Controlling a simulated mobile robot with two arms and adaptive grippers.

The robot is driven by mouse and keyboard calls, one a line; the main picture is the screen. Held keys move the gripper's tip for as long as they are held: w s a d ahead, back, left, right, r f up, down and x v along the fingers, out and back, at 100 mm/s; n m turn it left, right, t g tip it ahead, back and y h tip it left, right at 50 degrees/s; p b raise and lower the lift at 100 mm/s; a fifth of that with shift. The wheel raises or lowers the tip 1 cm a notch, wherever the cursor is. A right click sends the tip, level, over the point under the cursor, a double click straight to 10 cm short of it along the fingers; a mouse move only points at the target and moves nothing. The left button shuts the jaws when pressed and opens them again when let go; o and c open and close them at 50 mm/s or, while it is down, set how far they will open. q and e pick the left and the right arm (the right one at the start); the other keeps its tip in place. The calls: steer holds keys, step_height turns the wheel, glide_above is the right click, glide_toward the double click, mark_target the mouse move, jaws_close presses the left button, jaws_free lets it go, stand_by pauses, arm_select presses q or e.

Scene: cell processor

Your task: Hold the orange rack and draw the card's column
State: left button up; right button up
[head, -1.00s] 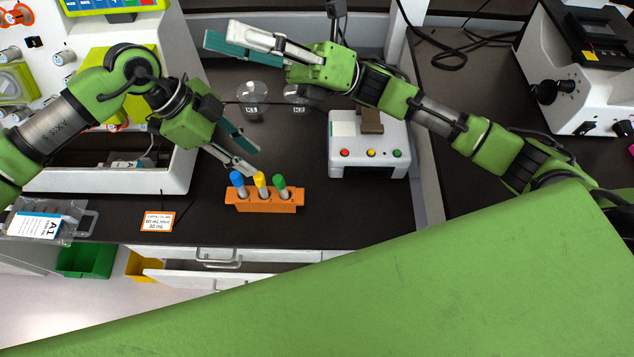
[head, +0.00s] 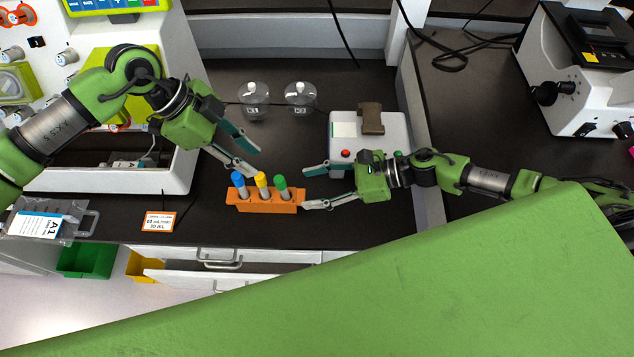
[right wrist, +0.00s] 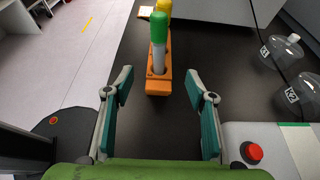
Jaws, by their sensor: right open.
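The orange rack (head: 262,205) stands on the dark bench with a blue-capped (head: 238,181), a yellow-capped (head: 262,182) and a green-capped tube (head: 281,184) upright in it. My right gripper (head: 305,188) is open at the rack's right end. In the right wrist view, the rack's near end (right wrist: 158,88) appears between the spread fingers (right wrist: 158,80), apart from both. My left gripper (head: 257,163) is open and empty just above and behind the rack. An orange-edged card (head: 159,222) lies left of the rack; part of its print reads "80 mL/min 30 mL".
A white device with coloured buttons (head: 345,128) stands behind the right gripper. Two clear bottles (head: 254,98) (head: 300,96) stand at the back. A bag labelled A1 (head: 35,226) lies at left. A drawer (head: 215,275) is open below the bench edge.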

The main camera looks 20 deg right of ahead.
mark_target(266, 195)
steer(key=x, duration=1.3)
steer(key=shift+a, duration=0.1)
jaws_close()
stand_by(0.7)
